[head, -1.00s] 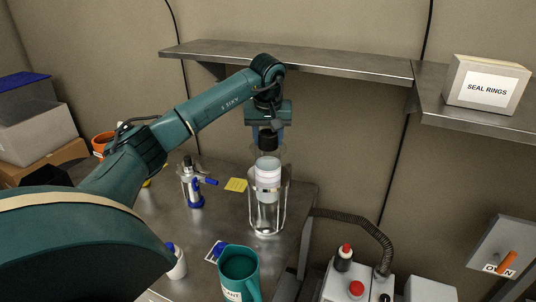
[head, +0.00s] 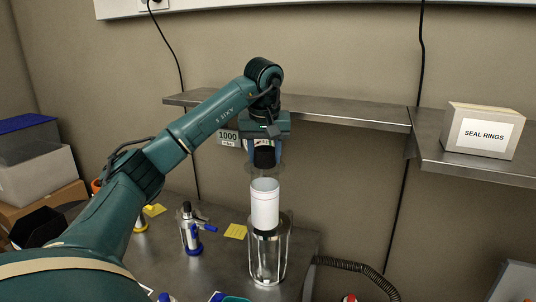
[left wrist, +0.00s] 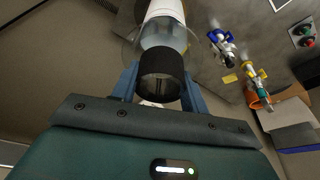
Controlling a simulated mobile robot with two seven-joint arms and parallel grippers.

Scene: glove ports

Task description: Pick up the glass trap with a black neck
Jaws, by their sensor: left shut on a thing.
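The glass trap hangs upright from my left gripper (head: 264,148), which is shut on its black neck (head: 264,157). Its clear glass shoulder is faint below the neck, and a wide white band (head: 264,205) wraps its body. In the left wrist view the black neck (left wrist: 161,75) sits between the two blue fingers, with the glass and white band beyond. The trap is directly above a wire-frame stand (head: 284,258) on the metal table; its lower end overlaps the stand's top, so I cannot tell if it is fully clear. My right gripper is not in view.
A metal valve fitting with blue parts (head: 190,232) and a yellow note (head: 235,231) are left of the stand. A wall shelf (head: 345,113) runs behind my left gripper. A SEAL RINGS box (head: 482,131) stands on the right shelf. A corrugated hose (head: 350,266) lies right of the stand.

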